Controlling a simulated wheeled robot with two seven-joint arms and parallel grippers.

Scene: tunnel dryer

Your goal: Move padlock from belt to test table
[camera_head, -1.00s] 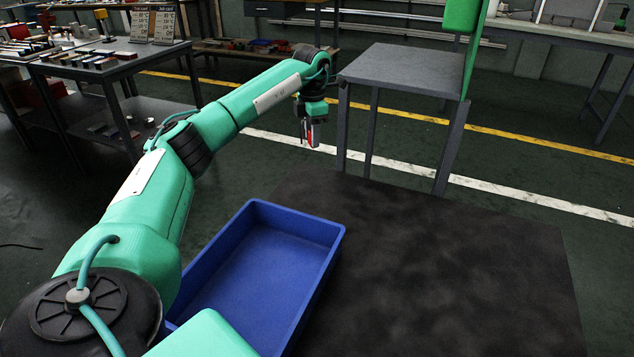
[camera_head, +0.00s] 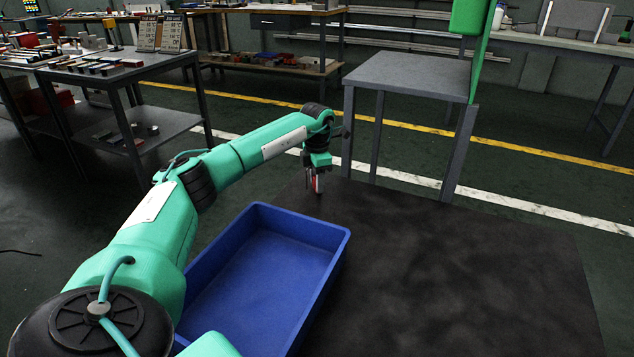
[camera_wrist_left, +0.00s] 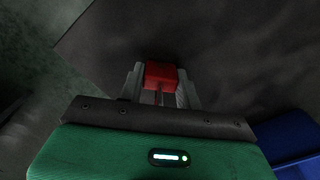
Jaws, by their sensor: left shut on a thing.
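A red padlock (camera_wrist_left: 160,74) sits between the fingers of my left gripper in the left wrist view. My left gripper (camera_head: 317,186) is shut on it, and a bit of red shows between the fingers in the head view. The gripper points down over the far left part of a dark flat surface (camera_head: 460,260), beyond the blue bin. I cannot tell whether the padlock touches that surface. My right gripper is not in view. I cannot tell which of the tables is the test table.
A blue open bin (camera_head: 343,240) stands on the dark surface, empty as far as shown. A small grey table (camera_head: 410,72) stands beyond, with a green panel (camera_head: 478,50) at its right. A table with several small items (camera_head: 120,72) is at the left.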

